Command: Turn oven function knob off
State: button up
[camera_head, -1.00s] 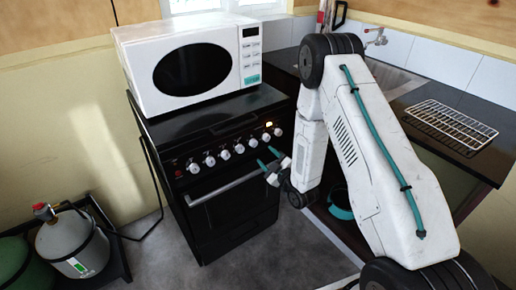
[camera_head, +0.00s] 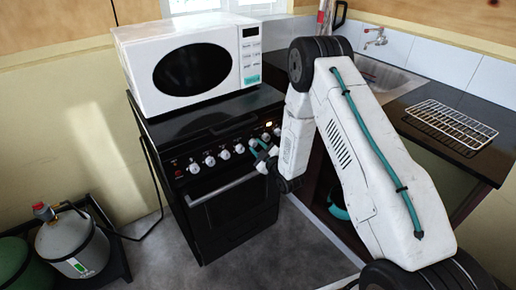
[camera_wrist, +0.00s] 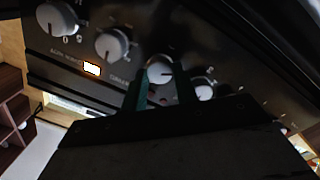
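The black oven (camera_head: 235,205) stands below the microwave, with a row of several white knobs on its front panel. My gripper (camera_head: 264,150) is at the right part of this row. In the wrist view, the two teal fingers of my gripper (camera_wrist: 160,84) stand apart. One white knob (camera_wrist: 160,70) shows between the fingertips; whether they touch it is unclear. Two other knobs (camera_wrist: 112,43) are to its left and one knob (camera_wrist: 203,90) to its right. An indicator light (camera_wrist: 91,68) glows on the panel. The panel lettering is too blurred to tell which knob is the function knob.
A white microwave (camera_head: 190,65) sits on top of the oven. The oven's door handle (camera_head: 222,188) runs below the knobs. A dark counter with a wire rack (camera_head: 450,125) is at the right. Gas bottles (camera_head: 72,245) stand at the lower left.

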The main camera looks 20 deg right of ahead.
jog(key=shift+m, duration=0.4)
jog(key=m, duration=0.5)
jog(key=shift+m, duration=0.3)
jog(key=m, duration=0.6)
jog(key=shift+m+g, duration=0.4)
jog(key=m, duration=0.5)
jog(key=shift+d+y, duration=0.1)
jog(key=shift+y, duration=0.3)
jog(key=m, duration=0.4)
jog(key=shift+m, duration=0.3)
jog(key=shift+y, duration=0.3)
jog(key=o, duration=1)
